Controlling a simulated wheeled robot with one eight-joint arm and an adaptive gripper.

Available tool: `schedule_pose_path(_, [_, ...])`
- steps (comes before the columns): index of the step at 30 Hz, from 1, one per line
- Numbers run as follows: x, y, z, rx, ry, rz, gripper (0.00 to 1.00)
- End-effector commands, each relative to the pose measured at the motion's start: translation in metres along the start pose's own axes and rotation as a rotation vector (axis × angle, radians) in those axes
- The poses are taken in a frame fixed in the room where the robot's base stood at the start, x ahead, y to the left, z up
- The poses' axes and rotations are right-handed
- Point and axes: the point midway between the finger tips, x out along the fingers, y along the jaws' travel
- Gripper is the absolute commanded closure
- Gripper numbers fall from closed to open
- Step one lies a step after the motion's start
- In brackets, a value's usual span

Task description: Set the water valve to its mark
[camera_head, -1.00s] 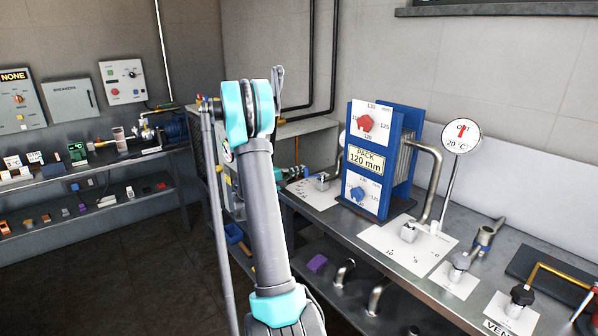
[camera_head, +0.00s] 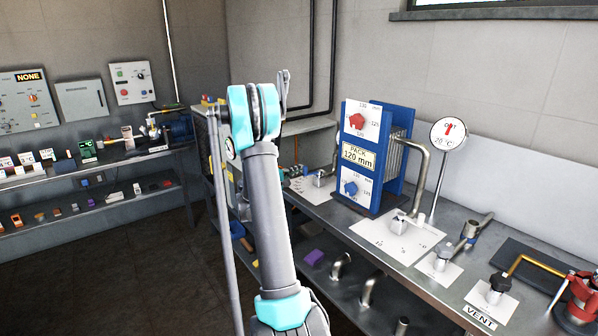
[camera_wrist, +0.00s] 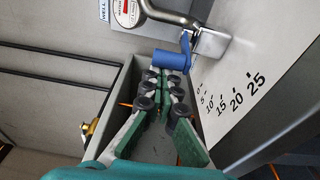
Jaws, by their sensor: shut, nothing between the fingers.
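In the wrist view a valve with a bright metal body (camera_wrist: 208,45) and a blue grip (camera_wrist: 172,61) stands by a white scale plate (camera_wrist: 262,62). The scale runs from 0 to 25. I read no water label on it. My gripper (camera_wrist: 162,78) is shut and empty, its green-padded fingers together just below the blue grip; I cannot tell whether they touch it. In the head view my arm hides most of the gripper.
A blue plate pack (camera_head: 372,205) with red and blue knobs stands on the steel bench (camera_head: 345,222). Another lever valve (camera_head: 398,227) and scale plate are in front of it. A round gauge (camera_head: 448,134) stands behind. In the wrist view a grey box edge (camera_wrist: 105,120) lies beside the fingers.

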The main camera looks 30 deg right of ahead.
Motion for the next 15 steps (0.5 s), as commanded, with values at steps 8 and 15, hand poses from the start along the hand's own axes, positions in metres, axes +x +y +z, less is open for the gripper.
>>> schedule_pose_path(8, [-0.005,0.000,0.013,0.000,-0.002,0.000,1.00])
schedule_pose_path(15, [-0.006,0.000,0.021,0.000,-0.006,0.000,1.00])
